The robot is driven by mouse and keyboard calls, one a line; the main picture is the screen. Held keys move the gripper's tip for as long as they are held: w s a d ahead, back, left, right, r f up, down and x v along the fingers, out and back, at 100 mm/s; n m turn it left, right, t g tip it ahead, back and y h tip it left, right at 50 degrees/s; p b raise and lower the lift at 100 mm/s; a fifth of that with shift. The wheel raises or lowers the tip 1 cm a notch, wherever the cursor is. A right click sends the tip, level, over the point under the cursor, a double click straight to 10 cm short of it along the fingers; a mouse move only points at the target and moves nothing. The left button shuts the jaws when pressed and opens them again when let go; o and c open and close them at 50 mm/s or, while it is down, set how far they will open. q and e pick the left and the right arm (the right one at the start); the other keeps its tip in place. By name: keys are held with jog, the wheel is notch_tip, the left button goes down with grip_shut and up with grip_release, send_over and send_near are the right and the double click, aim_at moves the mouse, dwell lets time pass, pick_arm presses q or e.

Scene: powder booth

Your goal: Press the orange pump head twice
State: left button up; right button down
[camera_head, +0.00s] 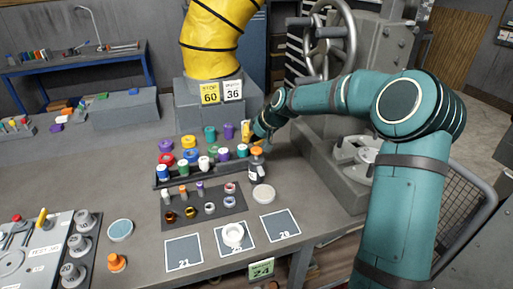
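A dark bottle (256,170) with a pale label stands upright on the grey table, at the right end of the black rack. The orange pump head (257,151) is on its top. My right arm reaches in from the right, and my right gripper (259,138) is at the pump head, just behind or above it. I cannot tell whether they touch. The gripper's fingers are small and partly hidden, so their opening does not show. My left gripper is not in view.
The black rack (158,184) with several coloured caps lies left of the bottle. A dark mat (222,204) with small parts and a pale round disc (263,194) lie in front. An orange cone-shaped piece (117,263) stands front left. A grey handwheel machine (345,150) is at right.

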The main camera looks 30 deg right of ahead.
aim_at(252, 148)
jog(key=shift+r+p, duration=1.7)
jog(key=shift+r, duration=0.85)
jog(key=shift+f, duration=0.1)
notch_tip(252, 148, up, 4)
jog(key=p, duration=1)
jog(key=shift+p, duration=0.35)
jog(key=shift+f, duration=0.15)
